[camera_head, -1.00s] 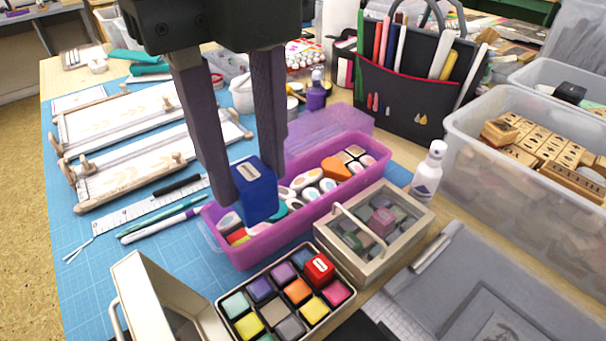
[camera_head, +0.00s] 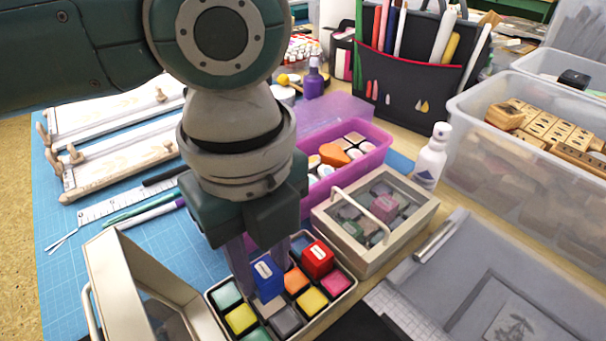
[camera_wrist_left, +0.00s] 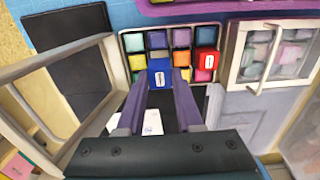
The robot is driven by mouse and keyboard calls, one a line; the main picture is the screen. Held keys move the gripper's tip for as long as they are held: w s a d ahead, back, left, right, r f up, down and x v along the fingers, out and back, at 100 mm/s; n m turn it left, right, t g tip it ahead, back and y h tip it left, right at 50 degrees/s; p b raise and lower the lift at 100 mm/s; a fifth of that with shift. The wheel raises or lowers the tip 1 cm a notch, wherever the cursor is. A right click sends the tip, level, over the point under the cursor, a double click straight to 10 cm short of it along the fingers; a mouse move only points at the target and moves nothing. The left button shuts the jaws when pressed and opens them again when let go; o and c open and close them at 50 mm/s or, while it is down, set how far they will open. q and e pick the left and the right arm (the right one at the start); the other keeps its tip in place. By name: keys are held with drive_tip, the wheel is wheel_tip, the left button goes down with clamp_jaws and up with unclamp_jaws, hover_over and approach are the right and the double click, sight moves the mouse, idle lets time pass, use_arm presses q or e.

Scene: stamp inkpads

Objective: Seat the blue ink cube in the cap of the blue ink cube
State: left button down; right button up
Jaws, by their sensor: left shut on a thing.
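The blue ink cube (camera_head: 268,280) has a white label on top and is held between the fingers of my left gripper (camera_head: 266,266). It is over the open tray of coloured ink pads (camera_head: 343,298), among the pads. I cannot make out the cap of the blue ink cube. My right gripper is not in view.
A red cube (camera_head: 318,259) stands in the same tray close to the right of the blue one. The tray's open lid (camera_head: 118,270) rises on the left. A closed lidded box (camera_head: 410,222) and a purple bin (camera_head: 375,151) stand close by.

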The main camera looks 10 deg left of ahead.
sight(263, 269)
use_arm(q)
wheel_tip(263, 269, down, 4)
drive_tip(key=shift+r, duration=0.25)
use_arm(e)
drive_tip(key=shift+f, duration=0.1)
use_arm(q)
drive_tip(key=shift+f, duration=0.1)
drive_tip(key=shift+f, duration=0.2)
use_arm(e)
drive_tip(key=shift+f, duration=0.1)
use_arm(q)
drive_tip(key=c, duration=0.6)
unclamp_jaws()
drive_tip(key=shift+o, duration=0.2)
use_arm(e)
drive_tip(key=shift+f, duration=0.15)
use_arm(q)
drive_tip(key=r, duration=0.3)
drive_tip(key=r+p, duration=0.1)
drive_tip(key=r, duration=0.6)
drive_tip(key=shift+s+a+p, duration=0.1)
drive_tip(key=shift+a+p, duration=0.25)
drive_tip(key=shift+p, duration=0.05)
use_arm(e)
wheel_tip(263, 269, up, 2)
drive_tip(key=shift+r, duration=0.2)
